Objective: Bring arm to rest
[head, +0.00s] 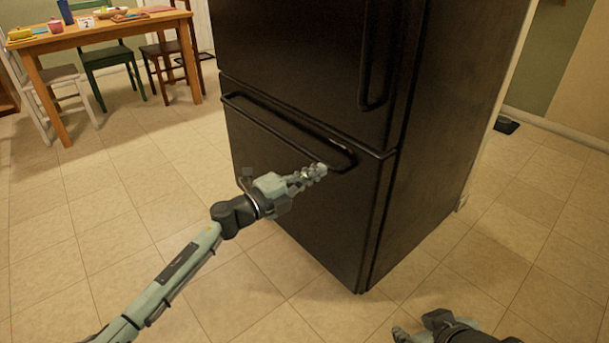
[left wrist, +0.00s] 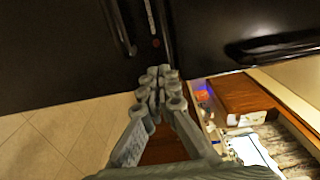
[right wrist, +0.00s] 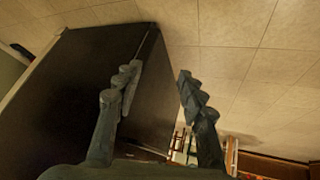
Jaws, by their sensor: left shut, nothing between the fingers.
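My left gripper (head: 318,171) reaches across the middle of the head view, in front of the black fridge's lower door near its long handle. Whether it touches the handle I cannot tell. In the left wrist view its fingers (left wrist: 159,80) are together with nothing between them. My right gripper (head: 402,334) shows only in part at the bottom edge of the head view, low over the floor. In the right wrist view its fingers (right wrist: 157,73) are spread apart and empty.
The black fridge (head: 300,60) stands at the centre, with a horizontal handle (head: 270,122) on its lower door. A wooden table (head: 100,35) with small items and chairs is at the back left. An open drawer (left wrist: 250,125) shows in the left wrist view. Tiled floor (head: 110,220) is clear.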

